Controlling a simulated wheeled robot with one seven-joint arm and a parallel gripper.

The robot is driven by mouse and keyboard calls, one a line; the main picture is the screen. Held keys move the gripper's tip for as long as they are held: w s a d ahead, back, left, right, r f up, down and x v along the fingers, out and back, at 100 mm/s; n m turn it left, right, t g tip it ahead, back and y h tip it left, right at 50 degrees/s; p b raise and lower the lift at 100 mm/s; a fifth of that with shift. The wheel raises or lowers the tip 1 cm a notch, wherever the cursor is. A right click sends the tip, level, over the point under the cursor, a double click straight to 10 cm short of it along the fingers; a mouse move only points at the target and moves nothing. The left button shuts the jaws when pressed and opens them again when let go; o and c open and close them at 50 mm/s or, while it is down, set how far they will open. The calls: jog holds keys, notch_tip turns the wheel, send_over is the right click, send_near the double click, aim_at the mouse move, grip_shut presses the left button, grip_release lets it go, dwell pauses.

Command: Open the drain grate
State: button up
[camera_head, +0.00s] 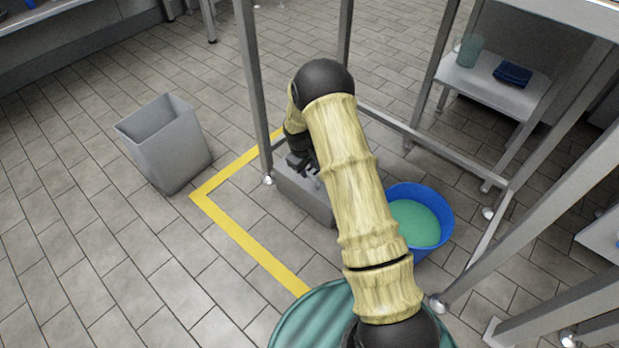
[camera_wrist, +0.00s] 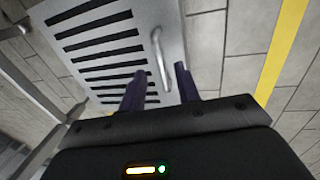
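The drain grate (camera_wrist: 100,45) is a pale metal plate with several dark slots, filling the upper left of the wrist view. A curved metal handle (camera_wrist: 160,58) stands on its right part. My gripper (camera_wrist: 160,72) is open, with one dark finger on each side of the handle's lower end in the picture. I cannot tell whether the fingers touch it. In the head view my gripper (camera_head: 303,163) is low over a grey box-like body (camera_head: 310,203) on the floor. My arm hides part of it, and its slots do not show there.
Yellow tape (camera_head: 245,237) marks the tiled floor. A metal frame post (camera_head: 253,85) stands close beside my gripper. A blue bucket (camera_head: 446,215) with green content is to the right. A grey bin (camera_head: 165,145) stands left. A ribbed green lid (camera_head: 310,318) is in front.

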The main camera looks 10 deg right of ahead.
aim_at(310, 176)
jog(key=f, duration=0.1)
jog(key=f+b, duration=0.1)
jog(key=f, duration=0.1)
jog(key=shift+w+d+f, duration=0.15)
jog(key=shift+d+f, duration=0.05)
jog(key=shift+d, duration=0.1)
jog(key=shift+c, duration=0.2)
grip_shut()
jog(key=shift+w+r, duration=0.1)
jog(key=shift+r, duration=0.15)
